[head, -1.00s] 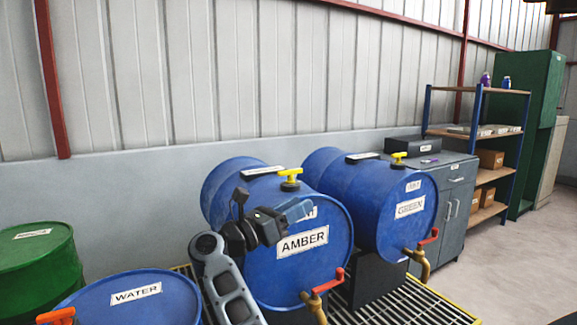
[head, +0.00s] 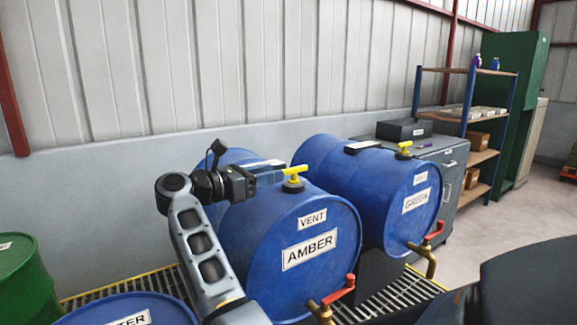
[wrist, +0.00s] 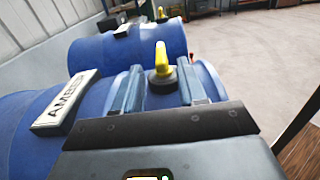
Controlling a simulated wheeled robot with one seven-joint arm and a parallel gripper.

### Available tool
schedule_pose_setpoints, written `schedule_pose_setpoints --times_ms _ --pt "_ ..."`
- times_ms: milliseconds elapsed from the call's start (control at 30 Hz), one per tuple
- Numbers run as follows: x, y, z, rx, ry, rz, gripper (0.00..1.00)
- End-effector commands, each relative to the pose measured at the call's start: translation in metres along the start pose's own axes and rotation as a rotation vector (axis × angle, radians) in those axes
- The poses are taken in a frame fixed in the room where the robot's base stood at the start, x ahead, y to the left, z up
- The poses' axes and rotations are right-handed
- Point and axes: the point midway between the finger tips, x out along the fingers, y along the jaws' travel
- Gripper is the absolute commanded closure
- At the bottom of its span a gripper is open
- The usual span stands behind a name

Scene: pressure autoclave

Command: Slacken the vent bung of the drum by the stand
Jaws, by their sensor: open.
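The blue AMBER drum (head: 270,235) lies on its side with a VENT label on its end face. Its yellow T-handled vent bung (head: 294,172) stands on a dark base on top, near that end. My gripper (head: 277,178) is open, level with the bung and at its left. In the wrist view the two fingers (wrist: 160,66) point at the yellow bung (wrist: 162,55), which shows between the fingertips; contact cannot be told. The blue GREEN drum (head: 375,190) lies behind to the right, with its own yellow bung (head: 404,148).
Taps with red handles (head: 343,287) stick out from the drum ends above a yellow-edged grating (head: 395,300). A WATER drum stands front left, a green drum (head: 22,280) beyond it. A grey cabinet (head: 450,185) and shelf stand behind right.

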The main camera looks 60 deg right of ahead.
Motion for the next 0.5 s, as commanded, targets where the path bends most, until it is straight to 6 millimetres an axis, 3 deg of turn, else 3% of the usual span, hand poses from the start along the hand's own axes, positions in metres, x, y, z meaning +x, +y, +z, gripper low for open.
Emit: schedule_pose_setpoints --times_ms 500 --pt "0.067 -0.001 0.001 -0.001 -0.001 -0.002 0.59"
